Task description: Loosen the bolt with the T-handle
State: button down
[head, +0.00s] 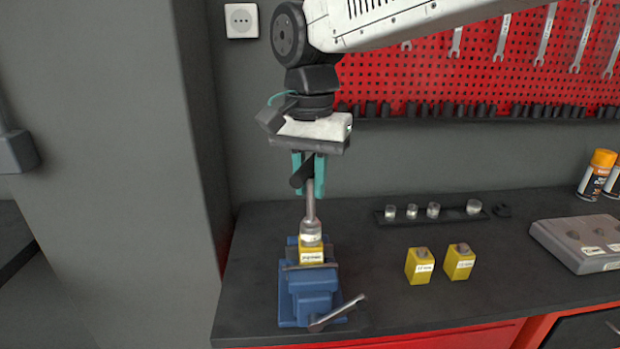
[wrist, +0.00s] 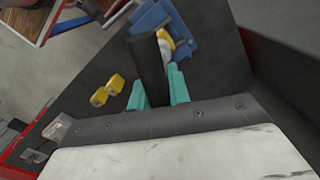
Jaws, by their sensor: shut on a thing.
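My gripper (head: 309,174) points down over the blue vise (head: 309,291), its teal fingers shut on the dark bar of the T-handle (head: 311,207). In the wrist view the dark bar of the T-handle (wrist: 148,70) lies between the teal fingers (wrist: 158,90). The T-handle's metal shaft stands about upright, with a silver socket (head: 311,233) at its lower end. The socket sits on the yellow block (head: 311,255) clamped in the vise. The bolt is hidden under the socket. The label on the block is too small to read.
Two yellow blocks with bolts, a left one (head: 419,266) and a right one (head: 459,262), stand right of the vise. A dark rail (head: 455,216) with several sockets lies behind them. A grey tray (head: 583,241) is at far right. The vise lever (head: 337,313) sticks out in front.

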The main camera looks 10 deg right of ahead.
aim_at(311, 160)
jog(key=shift+n, duration=1.9)
jog(key=shift+d+n, duration=0.1)
jog(key=shift+n, duration=1.1)
jog(key=shift+m, duration=0.5)
jog(key=shift+r, duration=0.9)
jog(key=shift+r, duration=2.25)
